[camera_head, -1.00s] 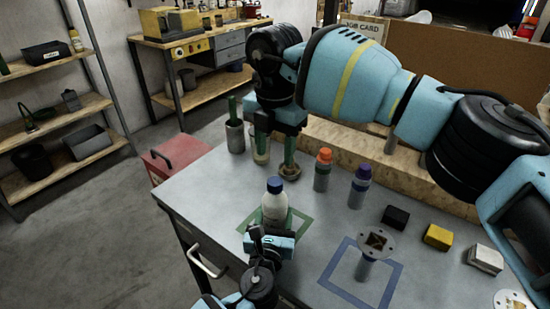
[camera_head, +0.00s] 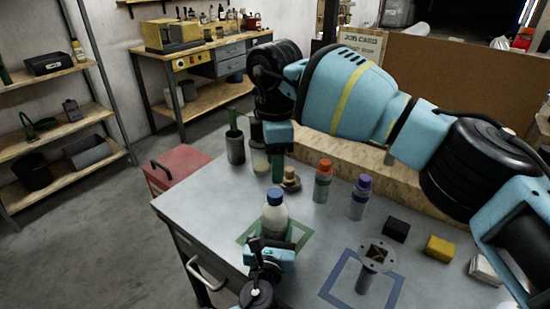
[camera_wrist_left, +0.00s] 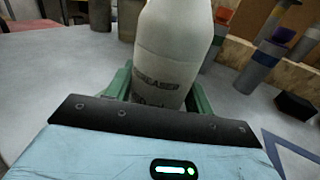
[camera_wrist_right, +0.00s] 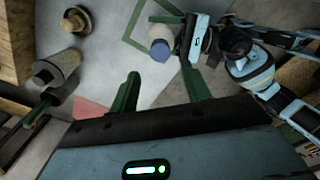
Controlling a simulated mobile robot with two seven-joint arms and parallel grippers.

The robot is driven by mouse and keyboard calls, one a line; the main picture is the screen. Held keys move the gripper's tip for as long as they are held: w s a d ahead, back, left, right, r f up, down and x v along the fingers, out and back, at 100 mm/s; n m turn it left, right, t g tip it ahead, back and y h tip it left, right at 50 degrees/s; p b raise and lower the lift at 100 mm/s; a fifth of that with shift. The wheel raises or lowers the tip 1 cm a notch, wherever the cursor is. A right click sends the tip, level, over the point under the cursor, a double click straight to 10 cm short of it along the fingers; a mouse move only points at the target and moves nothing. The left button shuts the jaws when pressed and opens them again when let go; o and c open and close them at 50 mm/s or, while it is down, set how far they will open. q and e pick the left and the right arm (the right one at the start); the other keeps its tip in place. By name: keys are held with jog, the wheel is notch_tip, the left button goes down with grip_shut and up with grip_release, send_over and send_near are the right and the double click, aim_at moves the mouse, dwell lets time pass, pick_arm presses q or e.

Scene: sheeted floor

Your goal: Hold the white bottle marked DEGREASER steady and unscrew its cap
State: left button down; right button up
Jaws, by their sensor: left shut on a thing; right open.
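The white bottle marked DEGREASER (camera_head: 275,219) stands upright on the table with its blue cap (camera_head: 274,196) on. It stands within the green square outline, and its label shows in the left wrist view (camera_wrist_left: 165,75). My left gripper (camera_head: 270,248) is shut on the bottle's body from the near side. My right gripper (camera_head: 277,168) is open and empty, fingers pointing down, above and behind the bottle. In the right wrist view the blue cap (camera_wrist_right: 160,50) is beyond the open fingers (camera_wrist_right: 165,90), apart from them.
An orange-capped bottle (camera_head: 322,182) and a purple-capped bottle (camera_head: 360,198) stand right of the bottle. A small round brush-like piece (camera_head: 290,180) and a grey cup (camera_head: 235,148) stand behind it.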

aim_at(275, 193)
jog(key=shift+f, duration=3.8)
